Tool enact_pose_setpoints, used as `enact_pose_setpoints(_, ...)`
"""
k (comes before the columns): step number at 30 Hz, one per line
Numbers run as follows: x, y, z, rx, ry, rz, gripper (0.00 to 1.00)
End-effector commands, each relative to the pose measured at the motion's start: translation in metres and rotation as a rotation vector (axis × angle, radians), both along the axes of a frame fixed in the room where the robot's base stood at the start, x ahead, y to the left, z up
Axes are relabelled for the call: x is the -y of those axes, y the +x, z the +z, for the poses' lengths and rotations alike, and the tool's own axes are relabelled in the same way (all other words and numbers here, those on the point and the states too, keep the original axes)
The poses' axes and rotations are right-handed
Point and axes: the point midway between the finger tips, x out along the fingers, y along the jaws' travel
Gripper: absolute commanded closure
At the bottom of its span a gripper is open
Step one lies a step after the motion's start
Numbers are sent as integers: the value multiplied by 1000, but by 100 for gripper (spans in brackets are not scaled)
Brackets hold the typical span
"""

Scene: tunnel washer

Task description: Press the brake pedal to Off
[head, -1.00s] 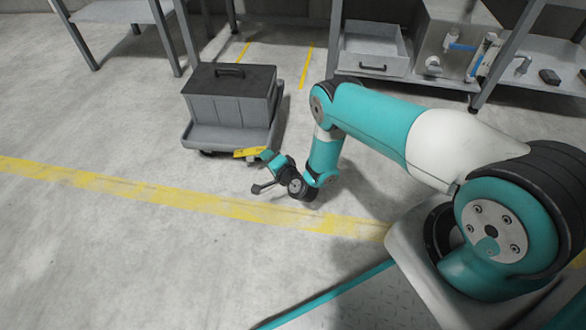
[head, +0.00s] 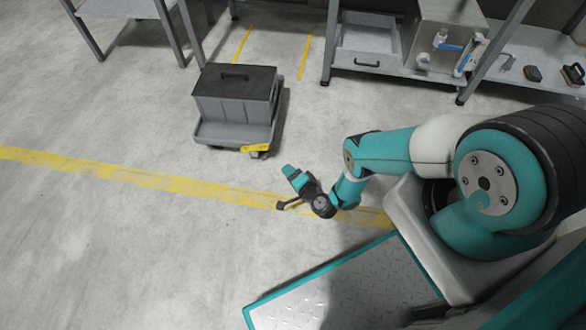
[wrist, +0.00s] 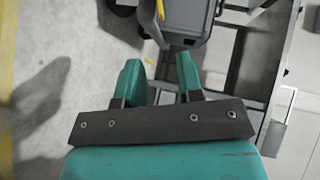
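A yellow brake pedal (head: 255,148) sits low on the near right edge of a grey cart (head: 208,131), just above the floor. Its tilt is too small to read, and I cannot tell whether it is at Off. My gripper (head: 291,172) is in the air to the right of the pedal and nearer to me, clearly apart from it. In the wrist view, its two teal fingers (wrist: 160,78) stand apart with nothing between them, so it is open. Part of the grey cart (wrist: 180,24) shows beyond the fingertips.
A grey bin (head: 235,95) with a dark lid and handle stands on the cart. A metal bench with a drawer (head: 365,62) and several tools is at the back right. A yellow floor line (head: 130,178) crosses in front of the cart. The floor at left is clear.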

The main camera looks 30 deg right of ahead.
Motion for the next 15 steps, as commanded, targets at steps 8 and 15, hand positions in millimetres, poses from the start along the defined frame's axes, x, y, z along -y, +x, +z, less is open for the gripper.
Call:
enact_pose_setpoints(8, 3, -16, 5, 1, -1, 0, 66)
enact_pose_setpoints(15, 3, -16, 4, 1, -1, 0, 66)
